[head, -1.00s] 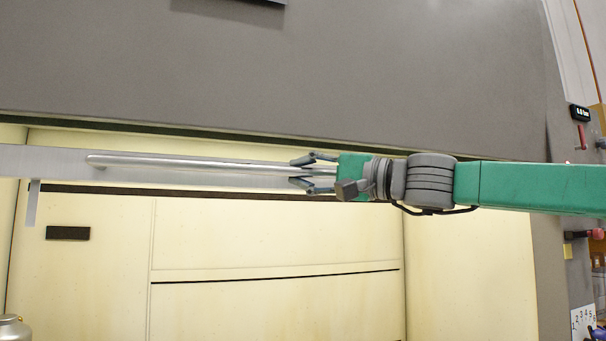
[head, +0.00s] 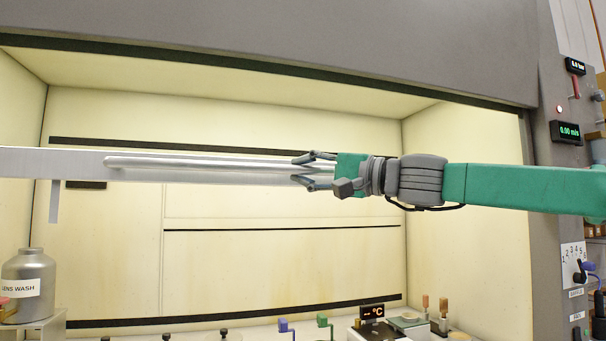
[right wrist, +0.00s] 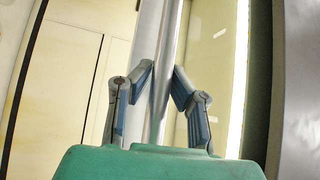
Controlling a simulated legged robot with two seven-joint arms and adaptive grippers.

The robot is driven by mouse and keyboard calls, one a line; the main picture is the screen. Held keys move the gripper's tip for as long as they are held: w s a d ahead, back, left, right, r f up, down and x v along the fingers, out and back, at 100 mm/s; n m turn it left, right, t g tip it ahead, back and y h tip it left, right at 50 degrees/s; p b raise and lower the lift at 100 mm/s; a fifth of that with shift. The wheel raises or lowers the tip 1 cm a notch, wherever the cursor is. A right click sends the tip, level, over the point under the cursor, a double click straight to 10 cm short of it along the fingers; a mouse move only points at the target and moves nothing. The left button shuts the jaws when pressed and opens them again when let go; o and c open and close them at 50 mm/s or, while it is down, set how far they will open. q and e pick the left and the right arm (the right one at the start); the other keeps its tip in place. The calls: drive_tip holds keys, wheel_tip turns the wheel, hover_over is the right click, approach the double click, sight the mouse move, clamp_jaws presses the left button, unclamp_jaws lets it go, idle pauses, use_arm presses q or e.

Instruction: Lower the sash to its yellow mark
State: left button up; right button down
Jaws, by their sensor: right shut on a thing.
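The sash's bottom rail (head: 60,163) is a pale grey bar crossing the hood opening from the left. A round silver handle (head: 210,163) runs along it. My right gripper (head: 310,170) comes in from the right and is shut on the handle near its right end. In the right wrist view the handle (right wrist: 172,50) runs between the two fingers of the gripper (right wrist: 163,70). The yellow mark does not show now; my right arm crosses part of the right post. My left gripper is not in view.
The hood's grey front (head: 300,40) is above the opening. The right post (head: 548,200) carries displays and a numbered dial (head: 573,262). A grey wash bottle (head: 28,285) stands at lower left. Small valves and a temperature display (head: 372,311) line the bottom.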

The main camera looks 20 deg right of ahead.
drive_tip(key=c, duration=1.5)
unclamp_jaws()
drive_tip(key=shift+s, duration=0.1)
drive_tip(key=v, duration=1.2)
